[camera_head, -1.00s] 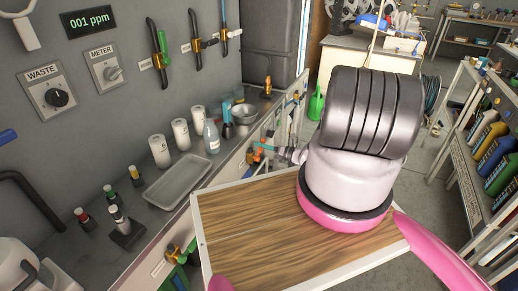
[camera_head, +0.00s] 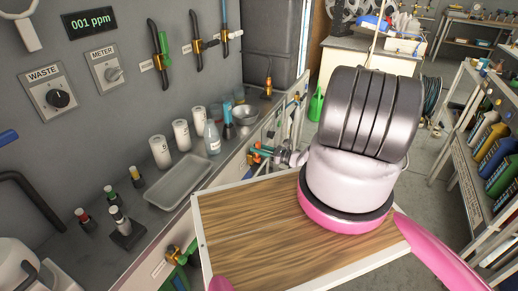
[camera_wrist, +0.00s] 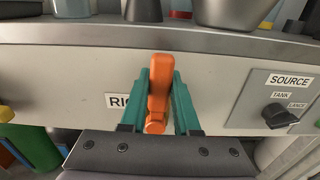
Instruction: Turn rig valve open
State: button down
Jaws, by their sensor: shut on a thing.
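The rig valve's orange handle (camera_wrist: 158,92) is on the pale front panel in the wrist view and stands upright in the picture. My gripper (camera_wrist: 161,66) is shut on it, with one teal finger on each side. In the head view my gripper (camera_head: 264,151) is small, at the counter's front, partly hidden behind my arm. The handle's angle cannot be told there.
Right of the handle is a SOURCE panel with a dark knob (camera_wrist: 279,115). A grey counter edge (camera_wrist: 225,38) runs just above, with a metal bowl (camera_wrist: 232,12) on it. A wood-topped surface (camera_head: 250,225) lies in front. Shelves with bottles (camera_head: 490,140) stand at the right.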

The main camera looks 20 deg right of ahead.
jog(key=shift+s+a, duration=0.1)
jog(key=shift+s, duration=0.05)
dwell(0.4)
jog(key=c, duration=0.6)
grip_release()
jog(key=shift+c, duration=0.2)
jog(key=v, duration=1.1)
